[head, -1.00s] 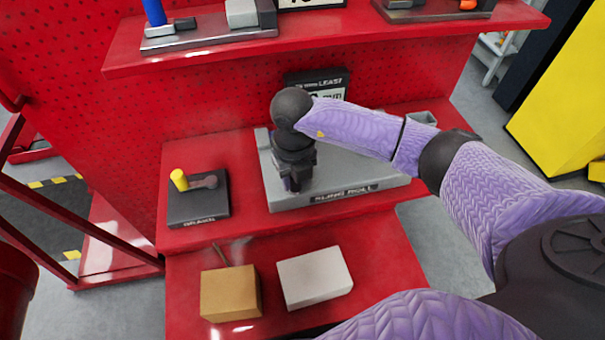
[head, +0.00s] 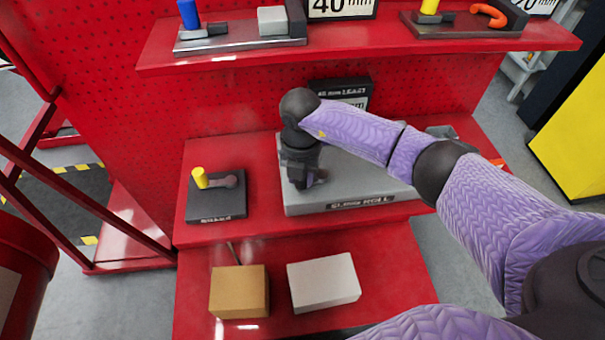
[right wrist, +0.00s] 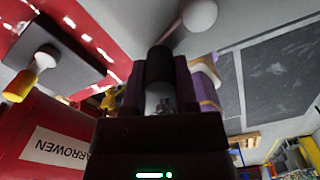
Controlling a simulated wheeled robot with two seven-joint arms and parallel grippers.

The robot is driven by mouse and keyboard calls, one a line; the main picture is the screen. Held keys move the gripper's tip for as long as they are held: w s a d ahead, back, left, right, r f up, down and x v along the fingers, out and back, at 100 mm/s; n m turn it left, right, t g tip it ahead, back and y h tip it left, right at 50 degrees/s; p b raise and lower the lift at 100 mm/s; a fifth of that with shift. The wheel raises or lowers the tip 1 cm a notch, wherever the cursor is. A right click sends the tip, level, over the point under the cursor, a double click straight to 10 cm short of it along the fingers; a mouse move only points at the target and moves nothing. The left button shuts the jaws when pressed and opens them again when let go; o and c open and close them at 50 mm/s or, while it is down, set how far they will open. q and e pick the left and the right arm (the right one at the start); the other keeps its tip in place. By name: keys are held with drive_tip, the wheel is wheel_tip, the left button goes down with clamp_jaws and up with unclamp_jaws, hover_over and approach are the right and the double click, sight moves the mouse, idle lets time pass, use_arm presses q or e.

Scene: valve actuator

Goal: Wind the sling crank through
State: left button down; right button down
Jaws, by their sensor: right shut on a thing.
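The sling roll station is a grey block (head: 400,194) with a dark label reading "SLING ROLL" on its front edge, on the red bench. My right gripper (head: 304,184) points down over the left part of this block. In the right wrist view, my right gripper (right wrist: 160,88) is shut on a dark cylindrical grip (right wrist: 160,62), which appears to be the crank handle. The rest of the crank is mostly hidden by the gripper and arm in the head view. A pale rod with a white ball end (right wrist: 200,15) shows beyond the fingers. My left gripper is not in view.
A dark plate with a yellow-handled crank (head: 200,178) sits left of the block. A tan box (head: 239,292) and a white box (head: 324,284) lie on the lower red shelf. An upper red shelf (head: 360,57) with other fixtures overhangs behind.

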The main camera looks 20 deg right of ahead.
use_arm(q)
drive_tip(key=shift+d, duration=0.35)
use_arm(e)
drive_tip(key=shift+c, duration=1.9)
unclamp_jaws()
drive_tip(key=shift+r, duration=0.1)
wheel_tip(320, 180, up, 9)
drive_tip(key=shift+w+f+p, duration=0.1)
drive_tip(key=shift+p, duration=0.5)
drive_tip(key=shift+r, duration=0.5)
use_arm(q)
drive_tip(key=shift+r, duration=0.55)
